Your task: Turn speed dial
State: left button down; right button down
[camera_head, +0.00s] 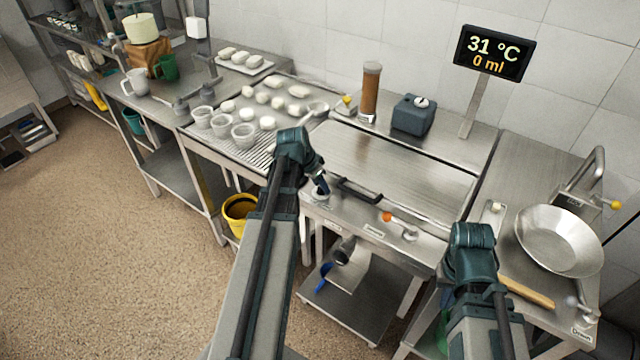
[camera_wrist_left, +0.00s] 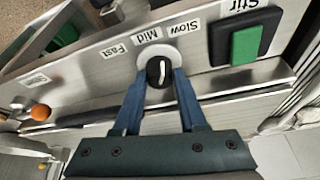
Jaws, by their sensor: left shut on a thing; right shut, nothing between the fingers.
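The speed dial (camera_wrist_left: 160,72) is a small round black knob with a white pointer line on the steel front panel, with labels Slow, Mid and Fast around it. The pointer lies roughly towards Mid. My left gripper (camera_wrist_left: 158,82) is shut on the dial, one blue finger on each side. In the head view my left gripper (camera_head: 320,190) reaches down to the panel's left part and hides most of the dial. My right gripper (camera_head: 473,245) is over the right part of the counter, apart from the dial; its fingers are hard to make out.
A green Stir switch (camera_wrist_left: 245,50) sits beside the dial. An orange-knobbed lever (camera_head: 387,217) and a black handle (camera_head: 358,190) are on the front to the right. A display (camera_head: 494,52) reads 31 °C and 0 ml. A steel pan (camera_head: 558,240) stands at the right.

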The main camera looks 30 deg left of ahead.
pick_arm(q)
jog(key=n+y, duration=0.1)
jog(key=n, duration=0.3)
jog(key=shift+d+n+y, duration=0.2)
jog(key=shift+n+y, duration=0.1)
jog(key=shift+y, duration=0.1)
jog(key=n, duration=0.2)
jog(key=n+y, duration=0.1)
jog(key=n, duration=0.1)
jog(key=shift+n+g+y, duration=0.3)
jog(key=n, duration=0.2)
jog(key=n+g+y, duration=0.1)
jog(key=n, duration=0.2)
jog(key=shift+w+d+y, duration=0.15)
jog(key=shift+y, duration=0.15)
jog(key=shift+n+g+y, duration=0.3)
jog(key=shift+n+g, duration=0.3)
jog(key=shift+n, duration=1.1)
jog(key=shift+c, duration=2.4)
grip_release()
jog(key=shift+r, duration=0.1)
